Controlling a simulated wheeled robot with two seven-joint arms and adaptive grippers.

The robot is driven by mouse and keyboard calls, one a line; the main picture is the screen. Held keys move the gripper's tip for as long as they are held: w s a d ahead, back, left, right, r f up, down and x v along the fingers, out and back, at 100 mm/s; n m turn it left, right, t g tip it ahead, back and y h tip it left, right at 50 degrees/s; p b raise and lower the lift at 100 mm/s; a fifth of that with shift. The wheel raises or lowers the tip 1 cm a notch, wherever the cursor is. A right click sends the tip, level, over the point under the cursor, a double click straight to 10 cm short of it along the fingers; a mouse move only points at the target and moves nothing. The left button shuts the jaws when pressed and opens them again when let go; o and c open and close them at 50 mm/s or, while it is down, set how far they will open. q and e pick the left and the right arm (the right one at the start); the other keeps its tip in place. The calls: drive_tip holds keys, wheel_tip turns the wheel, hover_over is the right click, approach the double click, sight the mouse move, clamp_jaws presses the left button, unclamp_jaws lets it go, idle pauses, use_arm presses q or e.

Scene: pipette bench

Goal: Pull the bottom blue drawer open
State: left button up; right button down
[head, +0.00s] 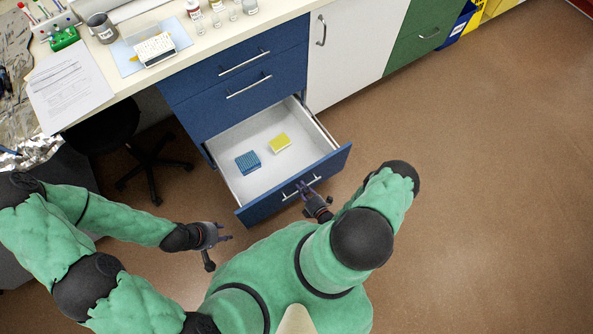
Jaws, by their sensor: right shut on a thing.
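The bottom blue drawer (256,209) is pulled well out from the blue cabinet in the head view, and its white inside shows. A blue tip rack-like block (248,162) and a yellow block (280,143) lie on its floor. My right gripper (305,187) is shut on the drawer's silver handle (289,196) at the front panel. My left gripper (223,239) is in the air to the left of the drawer front, apart from it, with its fingers spread and nothing between them.
Two closed blue drawers (255,93) are above the open one. A white cabinet door (345,45) and a green one (425,35) are to the right. A black office chair (150,160) stands at the left under the bench. The brown floor at right is clear.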

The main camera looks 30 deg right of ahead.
drive_tip(key=shift+s, duration=1.15)
drive_tip(key=shift+d, duration=0.1)
drive_tip(key=c, duration=1.1)
unclamp_jaws()
drive_tip(key=shift+c, duration=0.2)
drive_tip(key=shift+s, duration=0.1)
drive_tip(key=s+r, duration=0.2)
drive_tip(key=s, duration=0.9)
drive_tip(key=shift+s+d+r, duration=0.15)
drive_tip(key=shift+s+d, duration=0.05)
drive_tip(key=shift+s, duration=0.05)
